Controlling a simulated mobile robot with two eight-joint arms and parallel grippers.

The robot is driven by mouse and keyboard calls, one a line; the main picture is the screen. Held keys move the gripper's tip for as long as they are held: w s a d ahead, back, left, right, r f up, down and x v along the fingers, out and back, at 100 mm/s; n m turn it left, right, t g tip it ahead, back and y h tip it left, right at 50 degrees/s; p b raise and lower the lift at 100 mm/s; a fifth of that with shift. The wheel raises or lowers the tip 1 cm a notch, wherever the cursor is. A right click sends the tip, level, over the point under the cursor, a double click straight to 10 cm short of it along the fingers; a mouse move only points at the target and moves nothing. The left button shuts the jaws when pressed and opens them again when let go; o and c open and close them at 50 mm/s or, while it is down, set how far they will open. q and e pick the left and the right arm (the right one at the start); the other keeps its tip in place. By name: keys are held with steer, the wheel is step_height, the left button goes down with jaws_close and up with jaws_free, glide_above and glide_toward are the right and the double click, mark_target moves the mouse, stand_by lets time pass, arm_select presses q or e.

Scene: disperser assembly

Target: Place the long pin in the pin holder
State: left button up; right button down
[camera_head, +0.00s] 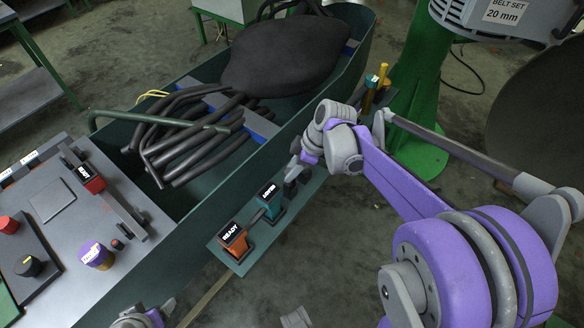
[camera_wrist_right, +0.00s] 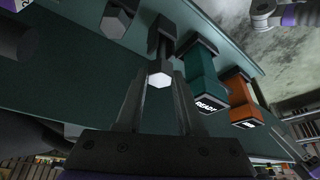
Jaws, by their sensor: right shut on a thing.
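My right gripper (camera_head: 291,178) is low over a narrow green shelf on the side of the green machine trough. In the right wrist view its two fingers (camera_wrist_right: 160,100) are on either side of a dark block-like piece with a pale hexagonal end (camera_wrist_right: 160,80), and the gripper is shut on it. I cannot tell whether this piece is the long pin; its lower part is hidden. A similar dark piece with a grey hexagonal end (camera_wrist_right: 115,22) stands beside it. I cannot identify the pin holder for certain. My left gripper (camera_head: 148,316) is at the bottom edge, partly cut off.
A teal labelled block (camera_head: 270,201) and an orange labelled block (camera_head: 233,240) stand on the shelf (camera_head: 262,238), close to my right gripper. A yellow post (camera_head: 382,75) stands farther back. The trough (camera_head: 235,178) holds dark bars (camera_head: 190,130). A grey panel (camera_head: 70,215) is at left.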

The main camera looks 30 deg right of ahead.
steer(key=shift+f, duration=0.2)
steer(key=c, duration=0.5)
jaws_free()
steer(key=shift+r, duration=0.15)
steer(key=p+v, duration=0.2)
steer(key=v, duration=1)
steer(key=s+a+f+m+h, duration=0.1)
steer(key=s+a+f+m, duration=0.2)
steer(key=s, duration=0.1)
steer(key=s+a+f+m+t+h, duration=0.1)
steer(key=s+a+f+m, duration=0.2)
steer(key=s+a+m, duration=0.1)
steer(key=s+a+f+m+t+h, duration=0.1)
steer(key=s+a+f+m, duration=0.2)
steer(key=s+a+f, duration=0.1)
steer(key=shift+s+a+h, duration=0.1)
steer(key=shift+s+h, duration=0.3)
steer(key=shift+s, duration=0.4)
